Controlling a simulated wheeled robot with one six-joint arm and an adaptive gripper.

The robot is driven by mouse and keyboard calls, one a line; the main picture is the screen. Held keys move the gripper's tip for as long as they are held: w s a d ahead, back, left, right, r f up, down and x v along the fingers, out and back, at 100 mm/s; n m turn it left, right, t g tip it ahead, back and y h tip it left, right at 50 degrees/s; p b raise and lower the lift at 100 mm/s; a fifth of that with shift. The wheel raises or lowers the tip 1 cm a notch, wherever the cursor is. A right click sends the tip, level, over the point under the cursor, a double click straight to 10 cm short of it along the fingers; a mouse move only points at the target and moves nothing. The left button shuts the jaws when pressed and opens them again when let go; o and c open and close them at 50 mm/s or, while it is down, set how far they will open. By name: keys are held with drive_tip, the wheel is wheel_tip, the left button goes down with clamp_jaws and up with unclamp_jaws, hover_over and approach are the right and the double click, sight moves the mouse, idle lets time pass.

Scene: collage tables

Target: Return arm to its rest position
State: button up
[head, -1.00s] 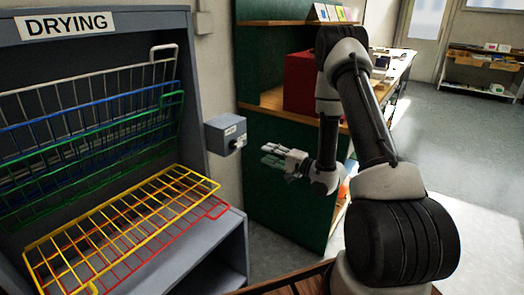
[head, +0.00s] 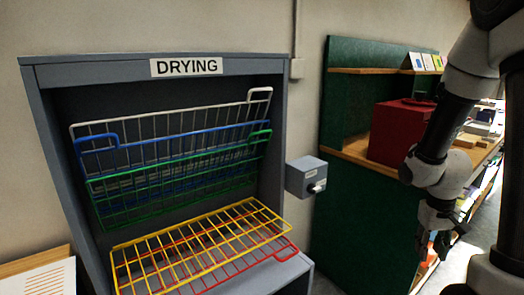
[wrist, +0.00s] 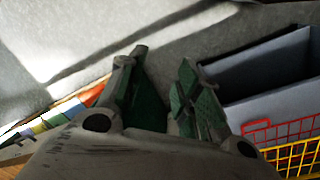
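My arm (head: 456,110) hangs folded at the right edge of the head view. My gripper (head: 436,243) is low at its end, dark and partly in shadow, in front of the green shelf unit. In the wrist view my gripper (wrist: 165,62) shows two fingers standing apart with only grey floor between them, so it is open and empty. It touches nothing that I can see.
The grey drying cabinet (head: 45,110) holds white, blue and green racks tilted up; the yellow rack (head: 190,248) and red rack (head: 283,253) lie lowered. A grey switch box (head: 303,178) is beside it. The green shelf unit (head: 350,235) holds a red box (head: 392,133).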

drive_tip(key=s+a+r+t, duration=0.1)
drive_tip(key=s+a+r, duration=0.2)
drive_tip(key=r, duration=0.4)
drive_tip(key=s+a+r+n+t, duration=0.1)
drive_tip(key=s+a+r+t, duration=0.1)
drive_tip(key=s+r, duration=0.3)
drive_tip(key=s+a+r+t+y, duration=0.1)
drive_tip(key=s+a+r, duration=0.3)
drive_tip(key=r, duration=0.6)
drive_tip(key=shift+s+r+n+t, duration=0.25)
drive_tip(key=shift+r+n+t, duration=0.05)
